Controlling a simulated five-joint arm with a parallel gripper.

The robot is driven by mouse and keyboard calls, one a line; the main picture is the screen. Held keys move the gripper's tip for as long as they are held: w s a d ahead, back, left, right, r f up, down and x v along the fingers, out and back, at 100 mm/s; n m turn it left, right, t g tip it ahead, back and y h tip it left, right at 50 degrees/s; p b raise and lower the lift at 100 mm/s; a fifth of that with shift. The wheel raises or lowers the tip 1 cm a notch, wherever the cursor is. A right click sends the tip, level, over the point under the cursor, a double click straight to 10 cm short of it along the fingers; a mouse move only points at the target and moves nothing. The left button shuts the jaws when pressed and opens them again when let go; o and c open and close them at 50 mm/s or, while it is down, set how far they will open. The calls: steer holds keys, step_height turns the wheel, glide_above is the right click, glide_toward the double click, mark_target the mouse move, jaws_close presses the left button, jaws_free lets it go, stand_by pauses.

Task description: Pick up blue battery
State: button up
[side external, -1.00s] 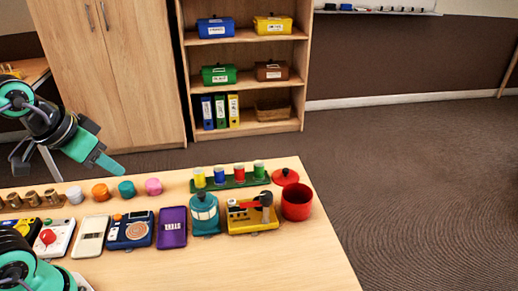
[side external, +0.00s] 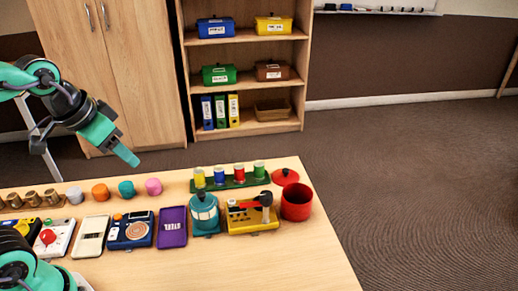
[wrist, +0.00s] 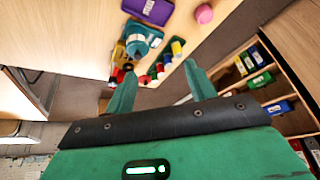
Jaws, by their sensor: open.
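The blue battery (side external: 219,176) stands upright in the green tray (side external: 232,183) near the back edge of the table, between a yellow and a red battery. My gripper (side external: 133,158) is in the air left of the tray, above the back edge of the table, well apart from the battery. In the wrist view my gripper (wrist: 157,78) has its two fingers spread with nothing held between them.
A red pot (side external: 297,203) and its lid (side external: 285,176) stand right of the tray. A teal lantern-like object (side external: 204,214), a yellow toy (side external: 250,216) and a purple case (side external: 172,228) lie in front. Coloured caps (side external: 153,186) stand left. The table's right front is clear.

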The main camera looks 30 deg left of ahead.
steer(key=w+m+g, duration=0.1)
steer(key=w+m, duration=0.1)
steer(key=w, duration=0.6)
steer(key=m+g, duration=0.4)
glide_above(219, 168)
steer(key=f, duration=1.6)
steer(key=shift+s+a, duration=0.1)
steer(key=shift+s, duration=0.1)
steer(key=shift+w+f, duration=0.2)
steer(key=shift+f, duration=0.15)
steer(key=shift+f, duration=0.1)
steer(key=shift+f, duration=1.2)
steer(key=shift+f, duration=0.1)
steer(key=shift+f, duration=2.55)
